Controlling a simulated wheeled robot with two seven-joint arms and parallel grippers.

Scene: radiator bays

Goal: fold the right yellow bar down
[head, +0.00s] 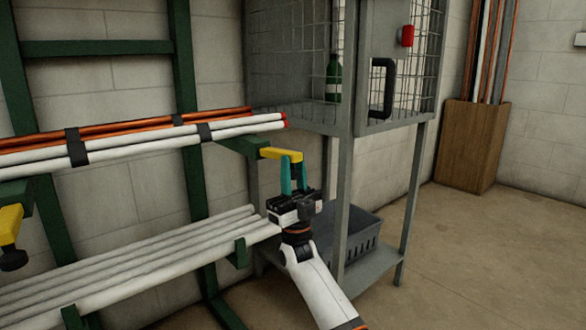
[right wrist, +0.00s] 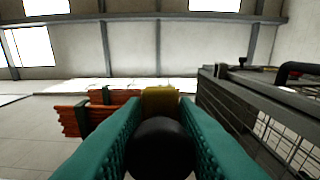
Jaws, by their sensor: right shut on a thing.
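The right yellow bar (head: 281,153) sticks out from the end of a green rack arm, roughly level, below the upper pipes. In the right wrist view the yellow bar (right wrist: 160,98) is seen end-on, with a round black knob (right wrist: 160,148) in front of it. My right gripper (head: 293,172) reaches up from below, its teal fingers on either side of the knob, shut on it. The fingers partly hide the knob in the head view. My left gripper is not in view.
The green rack (head: 187,120) holds white and orange pipes. Another yellow bar (head: 10,222) with a black knob is at the left edge. A grey mesh cabinet (head: 350,70) stands close right of my gripper, with a grey crate (head: 350,238) on its lower shelf. Floor is clear at right.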

